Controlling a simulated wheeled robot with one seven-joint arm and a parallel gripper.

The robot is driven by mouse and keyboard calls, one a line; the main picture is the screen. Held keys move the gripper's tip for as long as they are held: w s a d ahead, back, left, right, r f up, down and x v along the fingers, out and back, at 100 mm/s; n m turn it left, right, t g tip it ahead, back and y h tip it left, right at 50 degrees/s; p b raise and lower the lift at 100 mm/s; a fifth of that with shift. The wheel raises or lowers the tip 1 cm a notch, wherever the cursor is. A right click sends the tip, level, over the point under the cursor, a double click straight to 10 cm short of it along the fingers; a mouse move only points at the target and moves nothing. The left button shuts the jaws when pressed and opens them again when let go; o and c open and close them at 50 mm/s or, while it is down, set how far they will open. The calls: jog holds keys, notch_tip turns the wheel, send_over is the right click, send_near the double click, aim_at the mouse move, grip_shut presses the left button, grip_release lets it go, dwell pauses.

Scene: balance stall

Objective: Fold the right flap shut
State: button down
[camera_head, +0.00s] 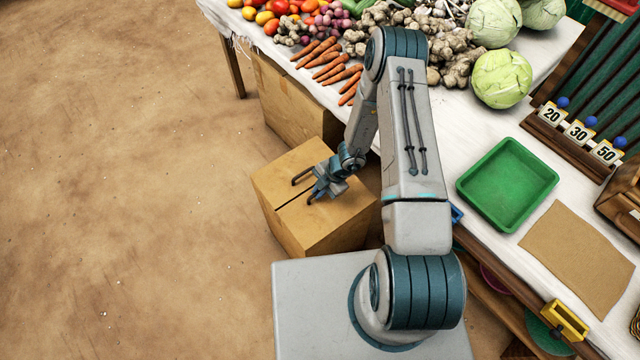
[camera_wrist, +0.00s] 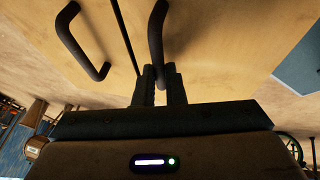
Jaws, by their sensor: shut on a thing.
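A cardboard box (camera_head: 325,232) stands on the ground beside the table, its top made of two flaps that meet at a thin dark seam. Both flaps look flat and level. The right flap (camera_wrist: 215,35) carries a dark bar handle (camera_wrist: 156,30). My gripper (camera_head: 314,194) is shut on that handle, near one end of it; the fingers (camera_wrist: 156,82) show in the wrist view. The other flap (camera_wrist: 30,40) has a free dark handle (camera_wrist: 82,45), which also shows in the head view (camera_head: 301,175). My gripper hides part of the right flap.
Another cardboard box (camera_head: 290,105) stands under the table edge behind. The table (camera_head: 490,135) holds vegetables, a green tray (camera_head: 507,185) and a brown sheet (camera_head: 577,255) to the right. The sandy ground to the left is clear.

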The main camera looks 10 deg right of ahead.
jog(key=shift+w+a+f, duration=0.15)
jog(key=shift+a+f, duration=0.1)
jog(key=shift+f, duration=0.35)
jog(key=c, duration=1.8)
grip_release()
jog(key=shift+o, duration=0.2)
jog(key=shift+r, duration=0.15)
jog(key=p+v, duration=0.1)
jog(key=v, duration=1.2)
jog(key=shift+d+r, duration=0.2)
jog(key=shift+r, duration=0.1)
